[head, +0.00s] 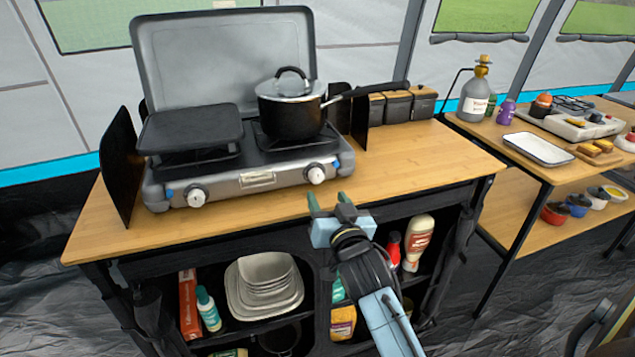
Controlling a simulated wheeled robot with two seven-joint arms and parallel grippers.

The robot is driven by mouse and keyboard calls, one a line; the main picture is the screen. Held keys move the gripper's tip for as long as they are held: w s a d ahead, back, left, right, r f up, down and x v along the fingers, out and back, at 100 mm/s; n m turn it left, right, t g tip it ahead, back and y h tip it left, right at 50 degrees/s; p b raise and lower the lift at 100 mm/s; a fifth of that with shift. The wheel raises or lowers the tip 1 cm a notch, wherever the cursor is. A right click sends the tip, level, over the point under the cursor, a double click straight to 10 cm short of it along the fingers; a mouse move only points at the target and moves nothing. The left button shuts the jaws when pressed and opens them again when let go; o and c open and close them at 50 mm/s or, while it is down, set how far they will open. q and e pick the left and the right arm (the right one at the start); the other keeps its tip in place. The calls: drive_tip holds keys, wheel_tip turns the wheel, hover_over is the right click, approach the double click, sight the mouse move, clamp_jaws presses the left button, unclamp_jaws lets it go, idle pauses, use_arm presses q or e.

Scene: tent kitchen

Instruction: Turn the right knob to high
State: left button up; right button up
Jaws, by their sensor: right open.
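The camping stove (245,179) stands on the wooden counter with its grey lid raised. The right knob (316,174) is a white dial on the stove's front panel. The left knob (196,196) is a similar white dial at the front left. A black pot (290,118) with a lid sits on the right burner, its handle pointing right. A flat dark griddle (188,129) covers the left burner. My right gripper (328,200) is open and empty, just below and in front of the right knob, apart from it. My left gripper is outside the view.
The wooden counter (430,160) is clear to the right of the stove. Dark canisters (398,105) stand behind the pot handle. Shelves below hold stacked plates (262,285) and bottles (417,240). A second table with a gas bottle (474,98) stands at right.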

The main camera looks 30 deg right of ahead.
sight(317, 179)
drive_tip(key=b+x, duration=0.1)
drive_tip(key=x, duration=0.5)
drive_tip(key=shift+w, duration=0.15)
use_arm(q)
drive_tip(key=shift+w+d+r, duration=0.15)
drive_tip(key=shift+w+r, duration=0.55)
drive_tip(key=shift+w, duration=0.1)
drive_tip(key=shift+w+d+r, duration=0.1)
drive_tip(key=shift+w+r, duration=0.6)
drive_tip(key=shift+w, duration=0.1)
use_arm(e)
drive_tip(key=shift+w+d, duration=0.25)
drive_tip(key=shift+w, duration=0.45)
drive_tip(key=shift+c, duration=0.2)
drive_tip(key=c, duration=0.9)
